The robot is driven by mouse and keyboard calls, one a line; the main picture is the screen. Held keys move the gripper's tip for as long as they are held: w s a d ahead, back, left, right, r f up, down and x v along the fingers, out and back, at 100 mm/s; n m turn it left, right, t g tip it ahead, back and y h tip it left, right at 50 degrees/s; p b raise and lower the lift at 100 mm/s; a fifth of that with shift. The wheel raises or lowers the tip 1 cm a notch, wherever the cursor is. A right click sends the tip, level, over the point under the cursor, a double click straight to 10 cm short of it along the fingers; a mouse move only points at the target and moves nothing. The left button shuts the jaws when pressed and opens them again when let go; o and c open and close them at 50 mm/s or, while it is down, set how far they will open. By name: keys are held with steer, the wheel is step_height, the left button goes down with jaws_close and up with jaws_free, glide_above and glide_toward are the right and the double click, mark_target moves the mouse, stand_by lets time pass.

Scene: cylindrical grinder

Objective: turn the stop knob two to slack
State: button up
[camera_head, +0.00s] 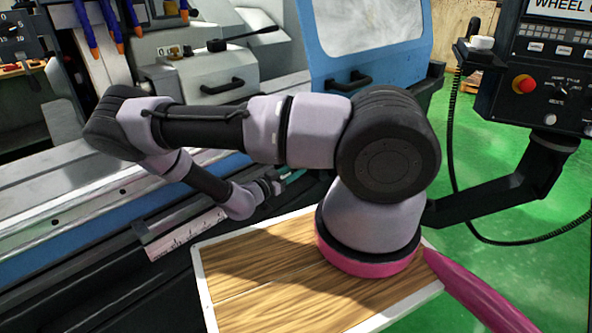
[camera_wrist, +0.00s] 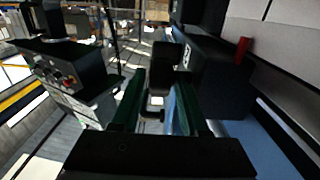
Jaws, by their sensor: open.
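My gripper (camera_wrist: 160,88) shows in the wrist view as two green fingers held apart, with a gap between them. A small black knob-like part (camera_wrist: 157,77) lies between and just beyond the fingertips, in front of a dark block (camera_wrist: 207,62). I cannot tell for sure whether it is stop knob two, or whether a finger touches it. In the head view my gripper (camera_head: 291,178) is small and partly hidden by my arm, low at the machine's front by the blue panel. No stop knob can be made out there.
A red part (camera_wrist: 242,48) stands right of the dark block in the wrist view. In the head view the grinder's long table (camera_head: 60,205) runs along the left. A control panel (camera_head: 548,85) with a red button hangs at the right on a black arm. Green floor lies beneath it.

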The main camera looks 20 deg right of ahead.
steer(key=v, duration=1)
